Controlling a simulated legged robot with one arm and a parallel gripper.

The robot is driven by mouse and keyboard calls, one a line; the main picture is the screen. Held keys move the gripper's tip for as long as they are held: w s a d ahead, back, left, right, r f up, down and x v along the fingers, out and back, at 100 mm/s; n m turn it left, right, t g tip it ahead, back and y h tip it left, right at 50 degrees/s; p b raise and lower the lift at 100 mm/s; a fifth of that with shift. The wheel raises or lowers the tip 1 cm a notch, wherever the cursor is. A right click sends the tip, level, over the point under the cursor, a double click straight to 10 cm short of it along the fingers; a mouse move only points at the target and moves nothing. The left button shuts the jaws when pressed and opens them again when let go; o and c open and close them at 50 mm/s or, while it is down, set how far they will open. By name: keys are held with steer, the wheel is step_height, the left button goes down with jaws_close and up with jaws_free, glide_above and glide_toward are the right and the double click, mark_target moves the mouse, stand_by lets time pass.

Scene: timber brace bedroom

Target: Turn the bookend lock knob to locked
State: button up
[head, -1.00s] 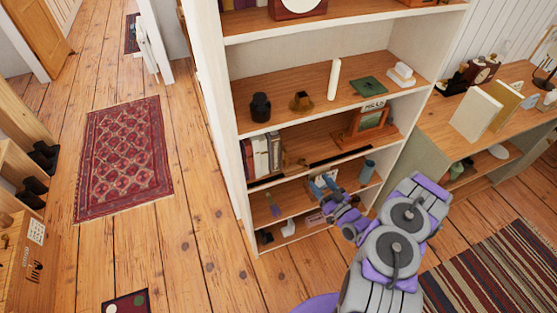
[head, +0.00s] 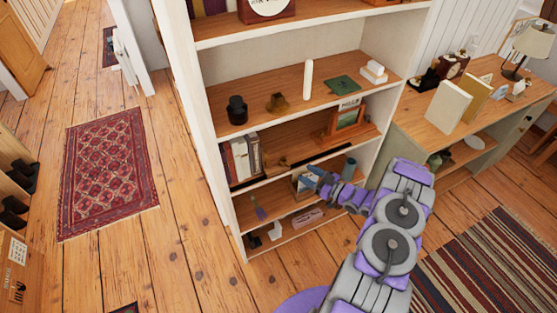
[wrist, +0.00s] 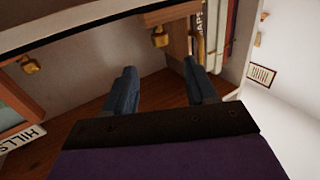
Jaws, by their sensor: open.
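In the wrist view, a brass knob (wrist: 160,38) sits on a wooden bookend (wrist: 180,38) beside upright books (wrist: 216,38). The knob lies beyond and between my fingertips in the picture, apart from them. My gripper (wrist: 162,82) is open and empty, its two blue-grey fingers spread. In the head view, the books (head: 240,158) stand at the left of the middle shelf, with a small brown-gold shape (head: 277,163) beside them. My gripper (head: 312,174) is in front of the bookcase, right of and slightly below that shape. The knob's setting cannot be read.
A second brass piece (wrist: 29,64) shows at the left in the wrist view. A framed picture (head: 348,118) stands on the same shelf. The bookcase's white side panel (head: 190,110) and shelf edges bound the space. Open floor (head: 195,255) lies to the left.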

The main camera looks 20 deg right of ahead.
mark_target(281, 159)
steer(key=b+x, duration=0.2)
steer(key=x, duration=1.2)
steer(key=c, duration=1)
